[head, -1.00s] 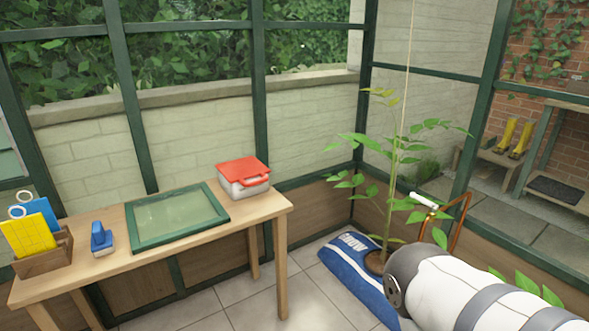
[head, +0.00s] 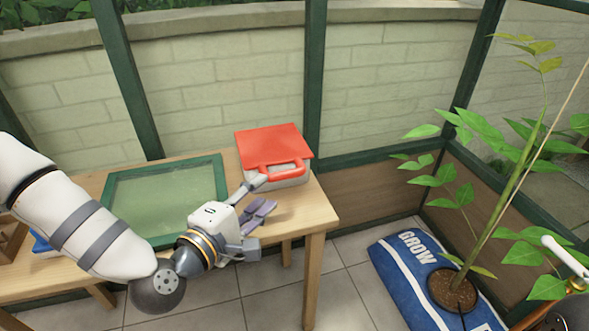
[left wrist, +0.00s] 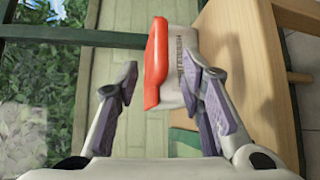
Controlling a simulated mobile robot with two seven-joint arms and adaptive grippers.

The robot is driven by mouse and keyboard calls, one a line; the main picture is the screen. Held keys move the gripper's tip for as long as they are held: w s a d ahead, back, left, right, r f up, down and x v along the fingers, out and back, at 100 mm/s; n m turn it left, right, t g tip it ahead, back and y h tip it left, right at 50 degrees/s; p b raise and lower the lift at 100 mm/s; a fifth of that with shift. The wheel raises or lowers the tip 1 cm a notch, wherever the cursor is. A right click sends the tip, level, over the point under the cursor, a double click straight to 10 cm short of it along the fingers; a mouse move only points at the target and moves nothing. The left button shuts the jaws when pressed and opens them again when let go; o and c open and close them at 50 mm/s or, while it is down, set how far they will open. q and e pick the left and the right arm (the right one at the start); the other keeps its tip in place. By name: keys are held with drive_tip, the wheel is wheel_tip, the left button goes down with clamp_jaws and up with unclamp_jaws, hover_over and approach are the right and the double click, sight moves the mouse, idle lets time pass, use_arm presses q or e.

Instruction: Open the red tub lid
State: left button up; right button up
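The red tub lid (head: 267,147) lies shut on a whitish tub (head: 290,181) at the right end of the wooden table. Its red handle (head: 281,170) faces the front edge. My left gripper (head: 260,195) is open in front of the tub, close to the handle. In the left wrist view the red lid (left wrist: 156,62) and the pale tub side (left wrist: 177,65) appear between the spread purple-padded fingers (left wrist: 160,72). I cannot tell whether a finger touches the lid.
A green-framed glass panel (head: 131,200) lies on the table (head: 316,208) left of the tub. Green window posts (head: 313,70) and a low wall stand behind. A blue GROW bag (head: 395,275) with a potted plant is on the floor at right.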

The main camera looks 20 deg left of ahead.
sight(279, 178)
use_arm(q)
drive_tip(key=x, duration=0.9)
drive_tip(key=shift+b, duration=0.35)
clamp_jaws()
